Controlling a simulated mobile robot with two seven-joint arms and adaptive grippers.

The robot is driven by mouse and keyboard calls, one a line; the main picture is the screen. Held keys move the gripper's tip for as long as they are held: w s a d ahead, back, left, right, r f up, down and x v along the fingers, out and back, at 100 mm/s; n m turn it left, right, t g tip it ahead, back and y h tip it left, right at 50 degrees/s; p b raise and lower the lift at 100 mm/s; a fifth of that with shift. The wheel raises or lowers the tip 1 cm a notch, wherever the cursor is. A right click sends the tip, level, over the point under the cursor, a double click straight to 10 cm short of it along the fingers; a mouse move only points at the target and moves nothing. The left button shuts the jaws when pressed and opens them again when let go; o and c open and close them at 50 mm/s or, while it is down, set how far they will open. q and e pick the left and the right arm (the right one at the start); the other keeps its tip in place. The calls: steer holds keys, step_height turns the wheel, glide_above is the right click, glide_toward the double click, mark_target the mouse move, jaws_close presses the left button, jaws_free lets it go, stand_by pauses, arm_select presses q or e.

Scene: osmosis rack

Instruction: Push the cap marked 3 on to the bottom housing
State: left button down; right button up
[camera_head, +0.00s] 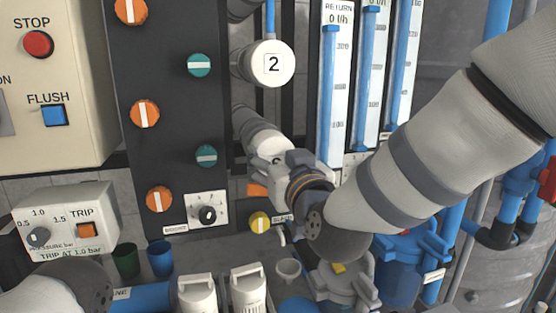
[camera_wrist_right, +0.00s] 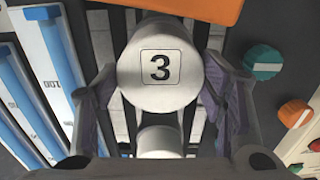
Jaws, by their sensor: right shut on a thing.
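The white round cap marked 3 (camera_wrist_right: 160,68) faces the camera in the right wrist view, between the fingers of my right gripper (camera_wrist_right: 161,92). My right gripper (camera_head: 280,164) is shut on the cap at the front of the bottom housing (camera_head: 256,124) in the head view. The housing is a white tube below the one capped 2 (camera_head: 270,63). The gripper hides most of the cap there, and I cannot tell whether the cap is seated or a gap is left. My left gripper is out of view.
A dark panel (camera_head: 150,60) with orange and teal knobs stands left of the housings. Blue flow tubes (camera_head: 370,80) stand to the right. A trip box (camera_head: 70,215), cups and white fittings (camera_head: 248,290) crowd the area below.

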stand_by(0.4)
steer(key=shift+r, duration=0.15)
stand_by(0.4)
steer(key=shift+w+a, duration=0.15)
steer(key=shift+w, duration=0.35)
steer(key=o, duration=1.2)
steer(key=shift+o, duration=0.2)
